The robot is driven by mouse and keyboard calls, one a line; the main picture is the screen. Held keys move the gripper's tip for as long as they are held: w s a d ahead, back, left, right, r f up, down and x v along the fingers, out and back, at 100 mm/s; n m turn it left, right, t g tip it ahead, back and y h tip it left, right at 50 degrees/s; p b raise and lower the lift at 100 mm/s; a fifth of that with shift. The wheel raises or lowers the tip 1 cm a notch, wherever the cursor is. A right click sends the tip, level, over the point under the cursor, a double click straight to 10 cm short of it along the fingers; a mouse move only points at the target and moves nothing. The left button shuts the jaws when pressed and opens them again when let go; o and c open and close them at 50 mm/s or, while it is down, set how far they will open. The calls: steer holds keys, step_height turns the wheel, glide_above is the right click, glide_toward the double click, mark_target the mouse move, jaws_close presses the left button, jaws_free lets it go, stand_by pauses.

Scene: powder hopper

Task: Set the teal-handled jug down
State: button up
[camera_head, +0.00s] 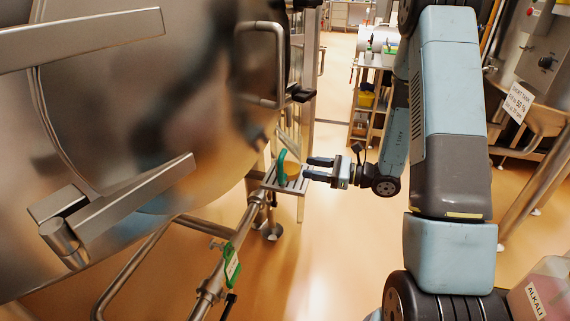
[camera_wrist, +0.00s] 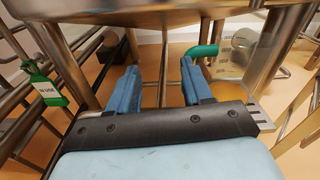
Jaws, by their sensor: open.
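The teal-handled jug (camera_head: 291,170) stands on a small slatted metal shelf (camera_head: 288,184) beside the big steel vessel, with its teal handle on the left and something orange-yellow showing in its body. My gripper (camera_head: 310,167) is open, its fingers pointing left, just right of the jug. In the wrist view my gripper (camera_wrist: 159,72) has nothing between its fingers. There the jug's clear body (camera_wrist: 234,56) and teal handle (camera_wrist: 201,51) lie outside the right finger; I cannot tell whether they touch it.
The steel vessel (camera_head: 170,110) with bar handles fills the left. A pipe (camera_head: 208,291) with a green tag (camera_head: 231,265) runs below the shelf. A shelving unit (camera_head: 371,95) stands behind, a sloped metal chute (camera_head: 540,120) at right. Open floor lies between.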

step_height(320, 180, down, 5)
steer(key=w+d+m+t+h, duration=0.1)
steer(key=w+d+m+t, duration=0.1)
steer(key=m+t, duration=0.1)
glide_toward(281, 167)
steer(key=w+d+x, duration=0.1)
steer(key=x, duration=0.4)
steer(key=shift+m, duration=0.3)
steer(key=shift+f+x, duration=0.15)
steer(key=shift+x, duration=0.9)
steer(key=shift+f+x, duration=0.2)
steer(key=shift+x, duration=0.8)
steer(key=shift+f+x, duration=0.15)
steer(key=shift+x, duration=0.9)
steer(key=shift+s+a, duration=0.1)
steer(key=shift+s, duration=0.05)
steer(key=shift+c, duration=0.5)
jaws_close()
